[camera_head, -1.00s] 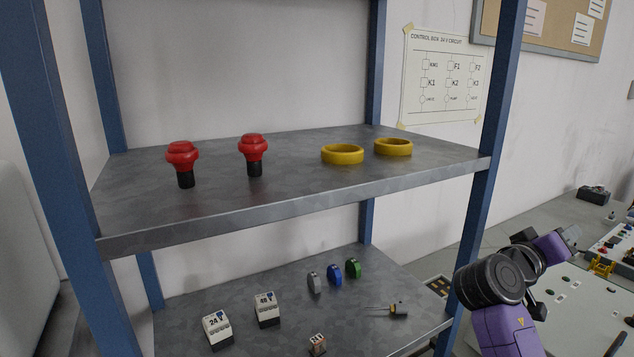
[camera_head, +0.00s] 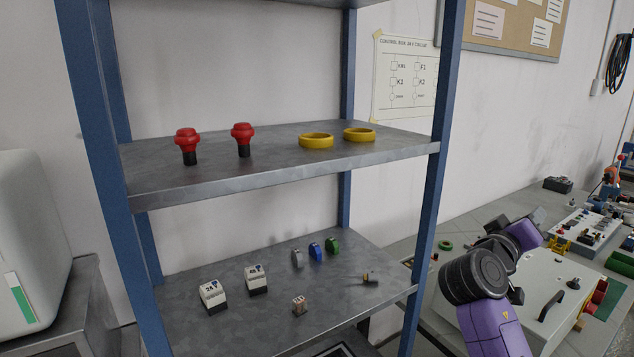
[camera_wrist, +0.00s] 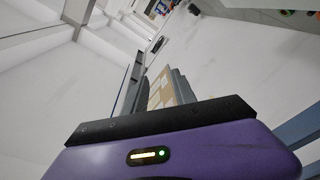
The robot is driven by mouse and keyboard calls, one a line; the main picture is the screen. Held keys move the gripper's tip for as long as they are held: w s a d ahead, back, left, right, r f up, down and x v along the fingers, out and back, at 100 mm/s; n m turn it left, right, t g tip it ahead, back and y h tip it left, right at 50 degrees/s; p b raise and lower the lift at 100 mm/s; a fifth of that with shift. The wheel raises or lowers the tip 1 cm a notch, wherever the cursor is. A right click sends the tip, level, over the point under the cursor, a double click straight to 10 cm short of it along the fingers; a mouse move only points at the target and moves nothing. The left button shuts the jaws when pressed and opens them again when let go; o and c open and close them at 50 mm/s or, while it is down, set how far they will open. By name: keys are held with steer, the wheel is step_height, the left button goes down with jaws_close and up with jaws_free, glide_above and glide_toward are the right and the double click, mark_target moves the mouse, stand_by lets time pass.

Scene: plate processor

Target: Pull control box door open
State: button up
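The control box (camera_head: 520,275) is a pale box on the workbench at the right of the head view. A black handle (camera_head: 551,305) stands on its flat pale face, which looks shut. My purple and black arm crosses in front of the box's left side and hides part of it. My gripper (camera_wrist: 157,85) shows in the wrist view with its two dark fingers apart and nothing between them. It points toward the wall and the notice board, away from the box. The box is not recognisable in the wrist view.
A blue-framed shelf (camera_head: 290,178) fills the left and middle, holding red buttons (camera_head: 187,145), yellow rings (camera_head: 316,141) and small parts. A green cylinder (camera_head: 620,262) and other equipment lie right of the box. A circuit sheet (camera_head: 400,75) hangs on the wall.

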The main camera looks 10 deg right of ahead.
steer(key=w+a+f+n+t+y, duration=0.1)
steer(key=a+f+n+t+y, duration=0.15)
steer(key=a, duration=0.25)
steer(key=a+f+n+t+y, duration=0.1)
steer(key=a+f+t+y, duration=0.2)
steer(key=a+t, duration=0.15)
steer(key=s+a+f+t+y, duration=0.2)
steer(key=s+a+f+y, duration=0.4)
steer(key=s+a+f, duration=0.55)
steer(key=s+a+f+g+y, duration=0.1)
steer(key=s+a+f, duration=0.1)
steer(key=s, duration=1)
steer(key=s+a+f+g+y, duration=0.1)
steer(key=s+a, duration=0.3)
steer(key=s, duration=0.8)
steer(key=s+a+f+m+g+y, duration=0.1)
steer(key=s+a+f+y, duration=0.1)
steer(key=s, duration=1)
steer(key=shift+s+a+f+g+y, duration=0.2)
steer(key=shift+a+f+g+y, duration=0.15)
steer(key=shift+a+f, duration=0.35)
steer(key=shift+d+f, duration=0.1)
